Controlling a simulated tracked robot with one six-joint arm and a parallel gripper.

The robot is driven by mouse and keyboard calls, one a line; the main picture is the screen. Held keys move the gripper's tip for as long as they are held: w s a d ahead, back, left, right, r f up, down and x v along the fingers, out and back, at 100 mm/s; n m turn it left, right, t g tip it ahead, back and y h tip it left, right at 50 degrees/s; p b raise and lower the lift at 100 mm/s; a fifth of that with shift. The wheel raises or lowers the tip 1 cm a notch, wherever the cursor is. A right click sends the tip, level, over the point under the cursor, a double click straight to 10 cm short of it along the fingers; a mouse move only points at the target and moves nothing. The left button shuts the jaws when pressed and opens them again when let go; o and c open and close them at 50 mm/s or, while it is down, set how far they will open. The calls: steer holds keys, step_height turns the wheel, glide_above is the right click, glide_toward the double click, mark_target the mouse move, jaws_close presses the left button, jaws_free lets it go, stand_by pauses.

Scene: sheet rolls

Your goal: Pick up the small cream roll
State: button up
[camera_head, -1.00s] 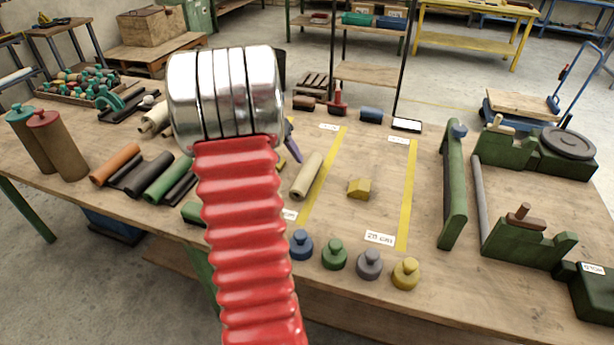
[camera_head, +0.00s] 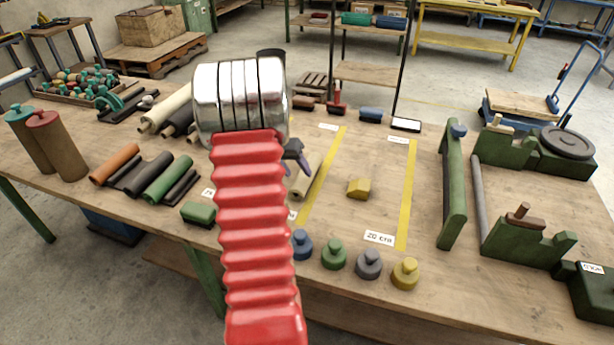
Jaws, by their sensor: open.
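The small cream roll (camera_head: 314,182) lies on the workbench, just left of a yellow line. Its left part is hidden behind my gripper. My gripper (camera_head: 298,166) shows at the right edge of my metal wrist, with dark purple fingers pointing down. It is open and overlaps the roll in this view. I cannot tell how far above the roll the fingers are.
A yellow block (camera_head: 358,188) sits between two yellow lines. Several knobbed weights, including a blue one (camera_head: 302,243), line the front edge. A green block (camera_head: 198,213) lies left of my arm. A green frame (camera_head: 453,190) stands at right.

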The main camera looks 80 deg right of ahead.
mark_target(300, 176)
steer(key=shift+x, duration=2.6)
steer(key=shift+a, duration=0.1)
steer(key=c, duration=1)
steer(key=shift+w, duration=0.1)
steer(key=shift+c, duration=0.6)
steer(key=shift+r, duration=0.1)
step_height(300, 176, up, 10)
steer(key=shift+f, duration=0.1)
